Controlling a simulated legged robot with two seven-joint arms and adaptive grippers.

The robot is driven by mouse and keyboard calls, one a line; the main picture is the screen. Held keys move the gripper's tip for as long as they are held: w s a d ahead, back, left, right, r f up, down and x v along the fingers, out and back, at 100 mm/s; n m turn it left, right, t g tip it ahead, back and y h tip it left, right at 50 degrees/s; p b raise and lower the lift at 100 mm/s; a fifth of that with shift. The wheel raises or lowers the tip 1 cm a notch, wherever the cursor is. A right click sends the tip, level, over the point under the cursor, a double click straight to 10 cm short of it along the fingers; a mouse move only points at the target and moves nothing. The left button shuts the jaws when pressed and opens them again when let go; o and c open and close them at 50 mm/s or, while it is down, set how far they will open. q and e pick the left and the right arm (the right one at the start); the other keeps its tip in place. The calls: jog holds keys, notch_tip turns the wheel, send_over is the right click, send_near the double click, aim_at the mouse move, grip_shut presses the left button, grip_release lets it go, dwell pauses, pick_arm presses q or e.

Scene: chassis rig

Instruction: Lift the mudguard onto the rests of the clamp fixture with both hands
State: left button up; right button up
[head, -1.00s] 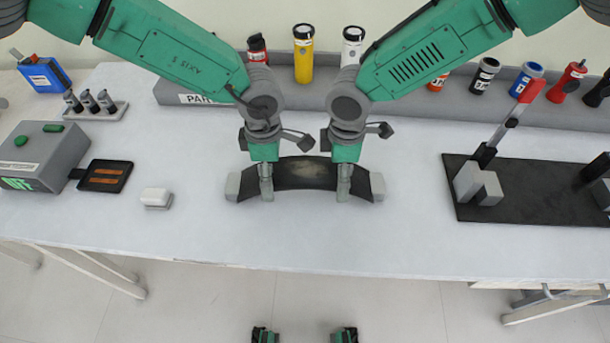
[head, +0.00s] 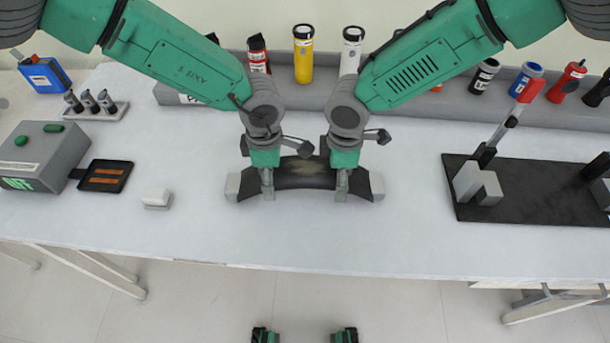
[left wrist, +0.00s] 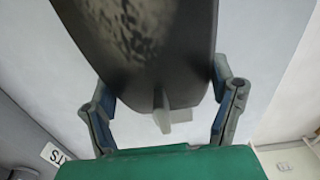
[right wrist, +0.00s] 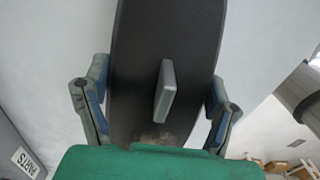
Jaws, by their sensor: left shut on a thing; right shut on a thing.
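The mudguard (head: 305,178) is a dark arched strip with a pale dusty patch, at the middle of the table in the head view. Grey blocks (head: 232,186) show at its two ends. My left gripper (head: 268,188) is shut on its left part and my right gripper (head: 342,188) on its right part. In the left wrist view (left wrist: 165,95) and right wrist view (right wrist: 160,95) the fingers press its two edges, with a grey tab between. The clamp fixture (head: 530,195) is a black plate at the right with grey blocks and a red-handled lever; no mudguard lies on it.
A grey parts rack (head: 420,105) with several bottles runs along the back. A grey box with green buttons (head: 40,155), a black tray (head: 105,175) and a small white block (head: 156,197) stand at the left. The table between mudguard and fixture is clear.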

pick_arm(q)
jog(key=shift+r, duration=0.15)
pick_arm(e)
jog(key=shift+r, duration=0.15)
